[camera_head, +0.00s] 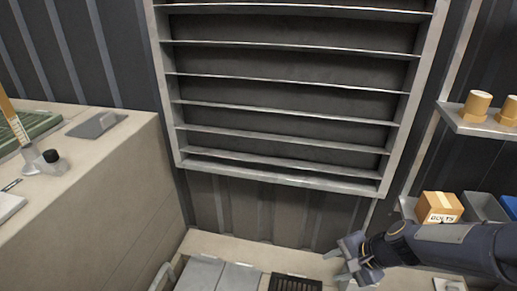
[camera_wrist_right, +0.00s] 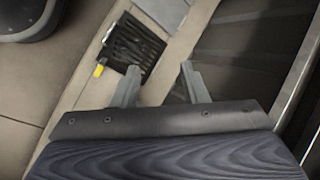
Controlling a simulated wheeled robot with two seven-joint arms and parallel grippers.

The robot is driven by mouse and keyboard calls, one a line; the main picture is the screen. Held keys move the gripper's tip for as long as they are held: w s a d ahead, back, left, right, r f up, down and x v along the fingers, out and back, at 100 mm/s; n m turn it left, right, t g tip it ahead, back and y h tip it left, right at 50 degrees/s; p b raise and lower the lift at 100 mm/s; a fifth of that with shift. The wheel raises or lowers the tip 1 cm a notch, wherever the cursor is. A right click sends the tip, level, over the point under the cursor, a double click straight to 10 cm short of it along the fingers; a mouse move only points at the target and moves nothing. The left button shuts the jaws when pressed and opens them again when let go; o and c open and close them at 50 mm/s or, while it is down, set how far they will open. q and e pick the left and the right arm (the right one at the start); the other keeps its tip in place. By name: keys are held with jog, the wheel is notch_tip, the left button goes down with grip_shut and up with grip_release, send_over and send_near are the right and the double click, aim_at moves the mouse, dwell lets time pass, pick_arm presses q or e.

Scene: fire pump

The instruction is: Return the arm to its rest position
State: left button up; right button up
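My right gripper (camera_head: 352,262) comes in from the right at the lower part of the head view, in front of the corrugated wall and above the low beige surface. In the right wrist view its two fingers (camera_wrist_right: 160,86) stand apart with nothing between them, so it is open and empty. My right forearm stretches to the right edge of the head view. My left gripper is in neither view.
A louvred panel (camera_head: 384,180) is on the wall. A beige counter (camera_head: 110,185) stands left.

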jog(key=s+d+r+n+t+h, duration=0.1)
jog(key=s+r+n, duration=0.4)
jog(key=s, duration=0.4)
jog(key=s+r+n+t+h, duration=0.1)
jog(key=s+r+n, duration=0.45)
jog(key=s, duration=0.35)
notch_tip(320, 180, up, 27)
jog(key=p, duration=2.6)
jog(key=shift+w+f, duration=0.2)
jog(key=shift+w, duration=0.2)
